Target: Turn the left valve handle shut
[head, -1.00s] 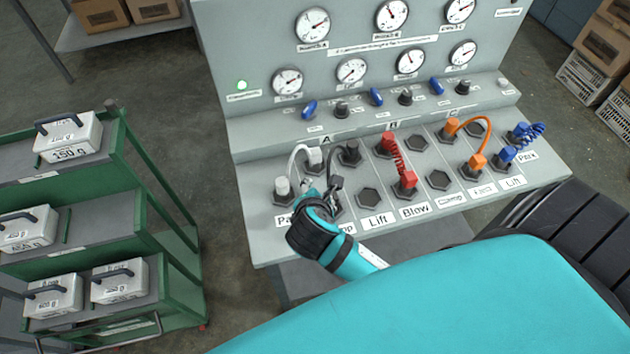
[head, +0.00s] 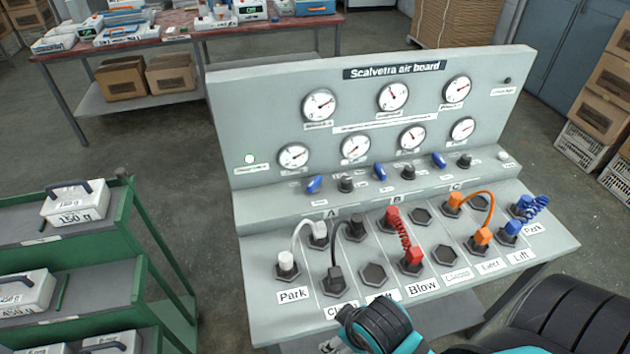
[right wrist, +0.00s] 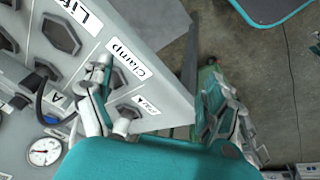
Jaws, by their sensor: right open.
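The left valve handle (head: 314,184) is a small blue lever on the board's upper ledge, tilted up to the right in the head view. A small blue part, likely this handle, shows in the right wrist view (right wrist: 50,119). My right gripper (right wrist: 160,102) is open and empty, its fingers parted over the board's front corner. In the head view my right wrist is at the bottom edge, below the board's front and well apart from the handle; its fingers are largely out of frame. My left gripper is not in view.
Two more blue handles (head: 380,171) (head: 438,160) stand to the right. White (head: 299,247), black (head: 343,246), red (head: 404,234), orange (head: 470,218) and blue (head: 527,213) hoses rise from the lower panel. A green cart (head: 146,277) stands left.

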